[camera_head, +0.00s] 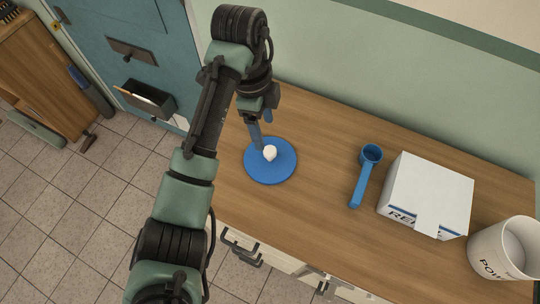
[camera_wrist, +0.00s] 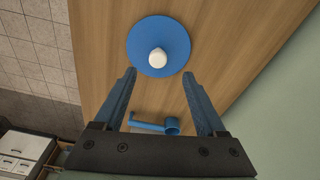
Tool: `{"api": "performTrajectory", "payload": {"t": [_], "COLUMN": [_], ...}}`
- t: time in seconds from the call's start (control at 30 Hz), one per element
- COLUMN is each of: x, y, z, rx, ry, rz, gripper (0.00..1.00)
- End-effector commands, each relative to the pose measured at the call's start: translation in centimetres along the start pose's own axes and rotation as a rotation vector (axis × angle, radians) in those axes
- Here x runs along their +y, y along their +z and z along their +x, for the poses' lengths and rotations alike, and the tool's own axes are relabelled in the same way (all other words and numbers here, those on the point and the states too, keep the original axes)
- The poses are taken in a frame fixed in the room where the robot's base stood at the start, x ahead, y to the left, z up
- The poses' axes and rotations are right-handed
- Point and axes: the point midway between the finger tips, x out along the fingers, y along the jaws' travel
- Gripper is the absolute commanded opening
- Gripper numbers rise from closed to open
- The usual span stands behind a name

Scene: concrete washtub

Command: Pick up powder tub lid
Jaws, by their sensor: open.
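The powder tub lid (camera_head: 284,174) is a flat blue disc with a white knob (camera_head: 270,153) in its middle. It lies on the wooden counter (camera_head: 315,215), left of the other items. My gripper (camera_head: 262,138) is over the lid's far part in the head view. In the wrist view the lid (camera_wrist: 140,35) is beyond the fingertips of my gripper (camera_wrist: 158,75), with the knob (camera_wrist: 157,57) about midway between their lines. The fingers are apart and nothing is between them. I cannot tell the exact height of the fingertips above the lid.
A blue scoop (camera_head: 362,176), a white box (camera_head: 425,190) and a white powder tub (camera_head: 500,248) stand right of the lid. A green wall (camera_head: 400,90) runs behind the counter. A blue door (camera_head: 120,50) and tiled floor (camera_head: 60,200) lie left. Bare wood separates lid and scoop.

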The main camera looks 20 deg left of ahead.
Motion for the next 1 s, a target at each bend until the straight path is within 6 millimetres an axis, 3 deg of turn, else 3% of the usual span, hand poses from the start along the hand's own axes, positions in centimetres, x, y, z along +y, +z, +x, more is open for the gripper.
{"api": "performTrajectory", "payload": {"t": [0.03,0.1,0.43,0.7,1.0], "x": [0.0,0.0,0.1,0.4,0.3], "y": [-0.1,-0.1,-0.1,-0.3,-0.3], "z": [1.7,2.7,5.1,8.9,9.5], "rx": [0.003,0.002,0.000,0.000,-0.001], "ry": [0.000,-0.001,-0.001,-0.003,-0.006], "rz": [0.000,-0.001,-0.003,-0.003,-0.003], "gripper": [0.73,0.73,0.73,0.73,0.73]}}
